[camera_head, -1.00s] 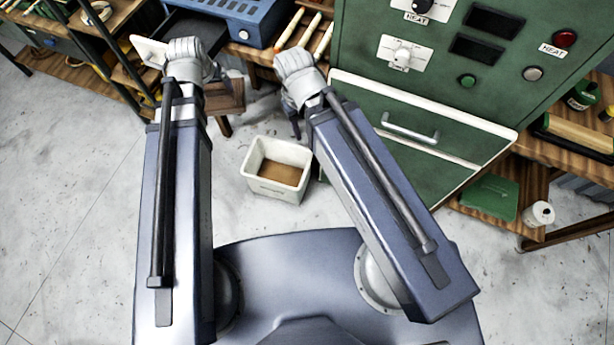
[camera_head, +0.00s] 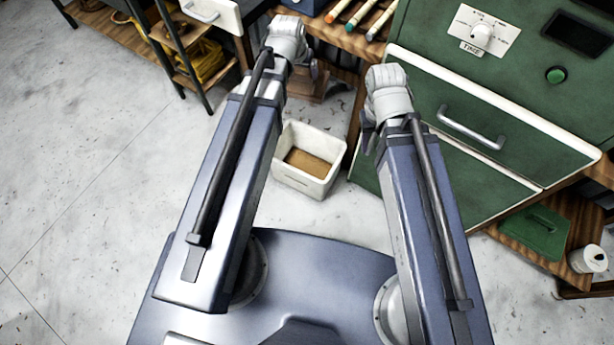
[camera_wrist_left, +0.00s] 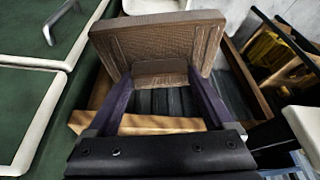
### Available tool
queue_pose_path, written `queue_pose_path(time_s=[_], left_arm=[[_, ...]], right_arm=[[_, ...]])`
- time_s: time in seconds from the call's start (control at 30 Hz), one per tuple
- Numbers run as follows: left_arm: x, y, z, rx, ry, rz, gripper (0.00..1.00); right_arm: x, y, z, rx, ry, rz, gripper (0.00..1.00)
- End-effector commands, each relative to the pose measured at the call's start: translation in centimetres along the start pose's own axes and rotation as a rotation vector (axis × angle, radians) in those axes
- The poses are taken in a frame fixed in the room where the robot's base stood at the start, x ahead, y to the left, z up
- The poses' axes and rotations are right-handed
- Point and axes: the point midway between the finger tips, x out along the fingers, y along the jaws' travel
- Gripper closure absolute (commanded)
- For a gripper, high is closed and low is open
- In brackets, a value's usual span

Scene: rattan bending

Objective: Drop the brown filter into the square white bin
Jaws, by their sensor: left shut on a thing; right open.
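The brown filter (camera_wrist_left: 160,42), a flat ribbed panel, is held between the two dark fingers of my left gripper (camera_wrist_left: 158,80) in the left wrist view. The square white bin (camera_head: 297,181) stands upright on the floor between my arms, with a brown bottom or content inside. My right gripper (camera_head: 368,133) is open beside the green cabinet, to the right of the bin, mostly hidden by its wrist.
The green cabinet (camera_head: 470,150) with a drawer handle stands on the right. A wooden bench with coloured rods (camera_head: 365,18) is at the back. A shelf with yellow coils (camera_head: 205,62) stands at upper left. The floor at left is clear.

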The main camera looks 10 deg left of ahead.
Motion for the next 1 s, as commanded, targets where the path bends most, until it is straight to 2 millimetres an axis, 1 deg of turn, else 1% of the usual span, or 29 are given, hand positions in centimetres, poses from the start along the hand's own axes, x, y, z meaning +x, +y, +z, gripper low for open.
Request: queue_pose_path(time_s=[0.03,1.0], left_arm=[[3.2,-0.1,0.9,0.002,0.0,0.001,1.0],[32.5,-1.5,8.5,0.059,0.0,0.024,1.0]], right_arm=[[3.3,-0.3,-0.2,0.0,0.0,0.0,0.5],[33.1,-3.1,-2.0,-0.004,0.003,0.003,0.5]])
